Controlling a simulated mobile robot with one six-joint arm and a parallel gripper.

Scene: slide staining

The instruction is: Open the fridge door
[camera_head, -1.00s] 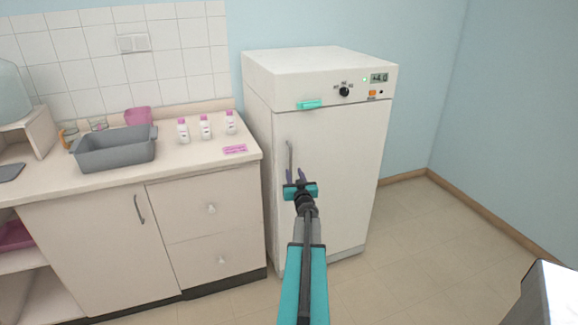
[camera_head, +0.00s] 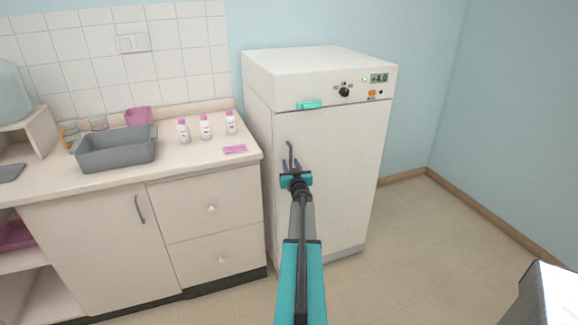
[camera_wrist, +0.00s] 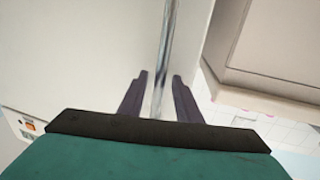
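The white fridge (camera_head: 335,175) stands against the wall with its door shut. Its vertical metal handle (camera_head: 290,152) is near the left edge of the door. My gripper (camera_head: 291,166) is at the lower part of the handle, which it partly hides. In the wrist view the handle (camera_wrist: 166,45) runs between the two dark fingers of my gripper (camera_wrist: 161,78). The fingers are open, one on each side of the bar, with a visible gap on both sides.
A counter with drawers (camera_head: 205,215) stands close to the fridge's left. It carries a grey basin (camera_head: 115,152), several bottles with pink caps and a pink mug (camera_head: 138,117). A grey box-like surface (camera_head: 550,295) is at the bottom right. The floor (camera_head: 430,240) right of the fridge is clear.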

